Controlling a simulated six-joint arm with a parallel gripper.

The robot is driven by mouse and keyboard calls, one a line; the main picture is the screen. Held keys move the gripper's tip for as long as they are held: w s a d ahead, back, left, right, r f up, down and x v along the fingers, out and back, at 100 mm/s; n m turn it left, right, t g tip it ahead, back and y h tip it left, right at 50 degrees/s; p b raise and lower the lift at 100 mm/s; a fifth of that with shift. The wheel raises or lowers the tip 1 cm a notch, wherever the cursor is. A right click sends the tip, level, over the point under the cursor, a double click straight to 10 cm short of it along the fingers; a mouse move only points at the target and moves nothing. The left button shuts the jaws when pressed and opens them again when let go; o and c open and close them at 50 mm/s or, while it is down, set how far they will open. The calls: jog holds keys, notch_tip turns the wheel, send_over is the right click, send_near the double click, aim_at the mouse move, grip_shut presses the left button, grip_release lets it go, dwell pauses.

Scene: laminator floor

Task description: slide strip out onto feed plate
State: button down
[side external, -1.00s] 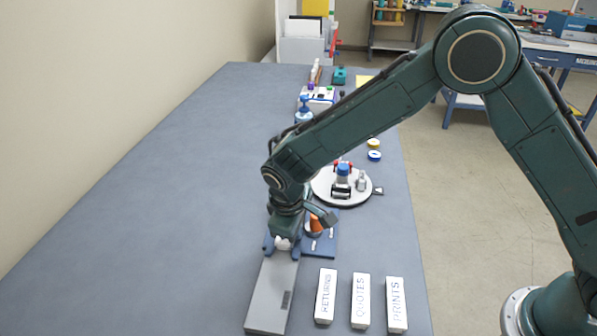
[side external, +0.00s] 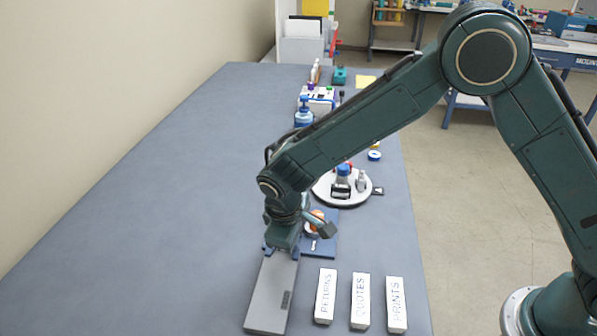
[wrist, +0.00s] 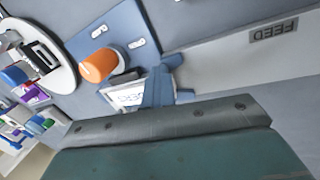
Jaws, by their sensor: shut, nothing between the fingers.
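The grey feed plate (side external: 270,297) lies lengthwise at the near end of the bench; its FEED label shows in the wrist view (wrist: 274,33). My gripper (side external: 282,251) points down over the plate's far end. In the wrist view my blue fingers (wrist: 160,87) are shut with nothing between them. A white strip with dark lettering (wrist: 124,97) shows right beside the fingers, partly hidden by them and by my gripper's body. I cannot tell whether the fingers touch the strip. In the side view my gripper hides the strip.
A blue board (side external: 327,243) with an orange cylinder (wrist: 99,66) adjoins the plate's far end. A round white turntable (side external: 325,194) stands beyond it. White blocks marked RETURNS (side external: 325,296), QUOTES (side external: 360,300) and PRINTS (side external: 396,304) stand right of the plate. The bench's left side is clear.

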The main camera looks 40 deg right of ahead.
aim_at(275, 291)
jog(key=s+a+n, duration=0.1)
jog(key=a, duration=0.1)
jog(key=s+a+f+g+y, duration=0.1)
jog(key=s+a, duration=0.1)
jog(key=s+a+n+y, duration=0.1)
jog(key=a, duration=0.2)
jog(key=shift+s+a+f+n+g, duration=0.1)
jog(key=shift+s+f+n+g, duration=0.1)
jog(key=shift+s+n+g, duration=0.1)
jog(key=shift+s+a+r, duration=0.1)
jog(key=shift+s+a, duration=0.25)
jog(key=shift+a, duration=0.25)
jog(key=shift+s, duration=0.15)
jog(key=shift+r, duration=0.1)
jog(key=shift+w+d+r, duration=0.1)
jog(key=shift+w+d, duration=0.25)
jog(key=shift+w, duration=0.1)
jog(key=shift+r, duration=0.15)
notch_tip(275, 291, up, 7)
dwell(1.0)
